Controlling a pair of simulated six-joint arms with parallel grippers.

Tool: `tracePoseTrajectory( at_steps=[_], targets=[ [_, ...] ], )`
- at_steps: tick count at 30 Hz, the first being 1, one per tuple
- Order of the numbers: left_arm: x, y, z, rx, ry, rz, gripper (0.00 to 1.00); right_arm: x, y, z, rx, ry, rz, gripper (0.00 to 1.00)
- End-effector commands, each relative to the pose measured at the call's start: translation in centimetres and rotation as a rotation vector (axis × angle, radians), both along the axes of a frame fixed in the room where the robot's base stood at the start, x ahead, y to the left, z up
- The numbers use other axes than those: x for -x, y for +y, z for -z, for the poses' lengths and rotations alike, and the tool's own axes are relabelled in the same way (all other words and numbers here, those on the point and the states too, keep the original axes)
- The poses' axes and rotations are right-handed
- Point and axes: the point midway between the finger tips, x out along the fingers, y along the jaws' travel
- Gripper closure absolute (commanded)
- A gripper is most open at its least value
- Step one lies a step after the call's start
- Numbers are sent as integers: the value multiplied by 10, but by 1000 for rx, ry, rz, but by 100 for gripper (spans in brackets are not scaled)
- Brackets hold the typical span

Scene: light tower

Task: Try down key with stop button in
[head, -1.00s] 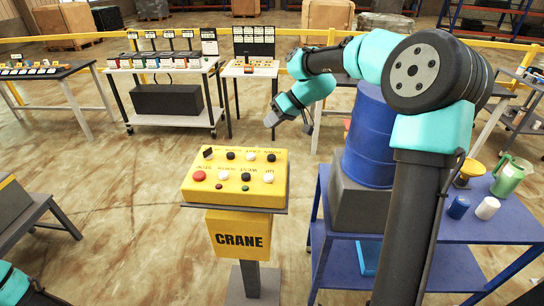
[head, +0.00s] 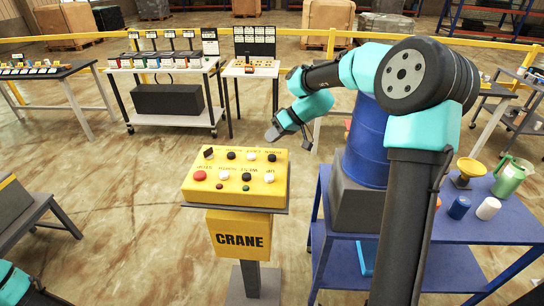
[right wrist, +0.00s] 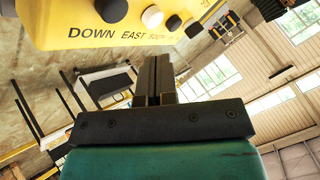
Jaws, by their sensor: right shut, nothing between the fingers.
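The yellow crane control box (head: 200,192) stands on a pedestal, with two rows of round buttons. The red stop button (head: 199,175) is at the front left; I cannot tell whether it is pressed in. The black down key (head: 272,157) is at the back right; the right wrist view shows this black button (right wrist: 104,10) above the word DOWN. My right gripper (head: 272,136) is shut and empty, just behind the box's back edge near the down key, apart from it. Its fingers (right wrist: 154,70) also show in the right wrist view. My left gripper is out of view.
A blue table (head: 335,242) with a blue drum (head: 370,140) stands right of the box. A dark bench (head: 40,205) is at the left. White tables (head: 165,118) and a yellow barrier (head: 400,42) are at the back. Open floor surrounds the pedestal.

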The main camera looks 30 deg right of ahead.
Motion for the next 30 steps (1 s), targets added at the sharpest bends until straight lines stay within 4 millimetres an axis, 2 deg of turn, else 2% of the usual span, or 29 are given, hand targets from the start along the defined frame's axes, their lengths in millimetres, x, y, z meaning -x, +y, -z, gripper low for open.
tracePoseTrajectory(
  at_steps=[6,10,30],
  targets=[
    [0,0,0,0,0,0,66,0,0,24,-1,2,0,100],
    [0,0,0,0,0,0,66,0,0,32,0,1,1,100],
    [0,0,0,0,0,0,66,0,0,35,0,-1,1,100]
  ],
)
